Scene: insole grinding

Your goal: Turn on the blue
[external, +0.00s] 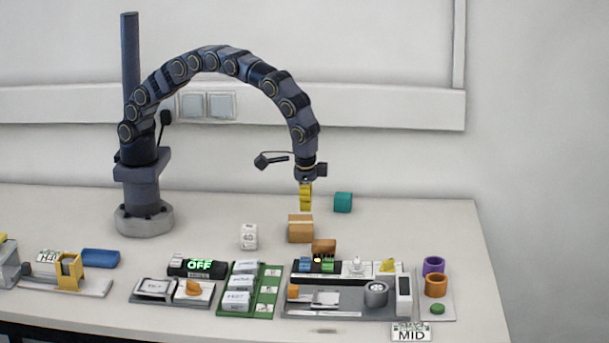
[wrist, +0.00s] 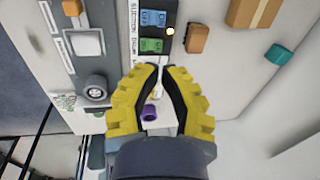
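A blue button (wrist: 153,18) with printed lettering sits on a dark panel strip (wrist: 141,5) in the wrist view, beside a green button (wrist: 151,45). A small light (wrist: 170,31) glows yellow next to them. The same strip with its glowing light (external: 317,259) shows in the external view; the buttons' lettering is too small to read there. My gripper (external: 305,197) hangs above the table behind the panel, pointing down. In the wrist view its yellow fingers (wrist: 161,68) bow outward and their tips come almost together, with nothing between them. The fingers hide part of the strip.
A cardboard box (external: 301,229) and a brown block (external: 323,246) stand behind the panel. A teal cube (external: 343,202) is at the back. Purple (external: 433,265) and orange (external: 436,285) rings stand at the right. A sign (external: 200,265) reads OFF. The back right is clear.

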